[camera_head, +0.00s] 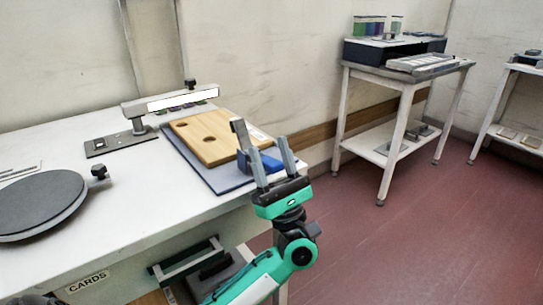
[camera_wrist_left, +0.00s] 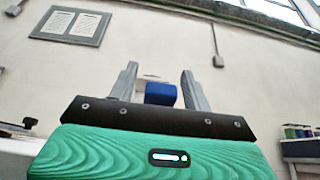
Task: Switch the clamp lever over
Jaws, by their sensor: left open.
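My left gripper (camera_head: 260,138) is open at the right end of the white table, its two grey fingers pointing up and away. A blue part, which looks like the clamp lever (camera_head: 262,162), shows between and behind the fingers at the board's near right corner. In the left wrist view the blue part (camera_wrist_left: 160,93) appears between the open fingers (camera_wrist_left: 157,75). I cannot tell whether a finger touches it. The gripper hides part of the corner. My right gripper is not in view.
A post with a horizontal arm and lamp bar (camera_head: 170,103) stands behind the board. A round dark plate (camera_head: 40,203) with a black knob is at the left. A second table (camera_head: 405,78) stands farther off. Red floor is clear on the right.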

